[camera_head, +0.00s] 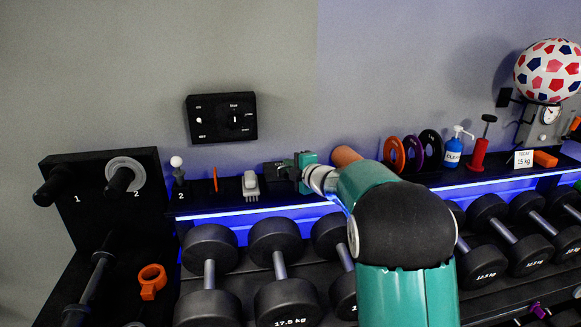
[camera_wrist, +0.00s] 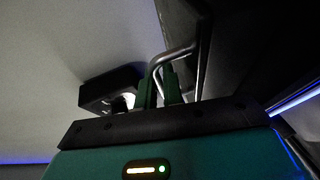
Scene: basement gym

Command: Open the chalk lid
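The chalk box with its lid appears to be the low dark box (camera_head: 274,172) on the shelf, mostly hidden by my gripper (camera_head: 298,166). In the wrist view a large dark surface (camera_wrist: 250,50), seemingly the lid, fills the upper right. A bent metal handle (camera_wrist: 180,50) stands out from it. My gripper's green fingers (camera_wrist: 160,90) are close together with one end of the handle between them, and they look closed on it. I cannot tell how far the lid is raised.
A black panel (camera_head: 221,117) hangs on the wall above the shelf. An orange roller (camera_head: 346,156), coloured rings (camera_head: 413,152) and a blue bottle (camera_head: 454,150) stand right. Dumbbells (camera_head: 285,280) fill the rack below.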

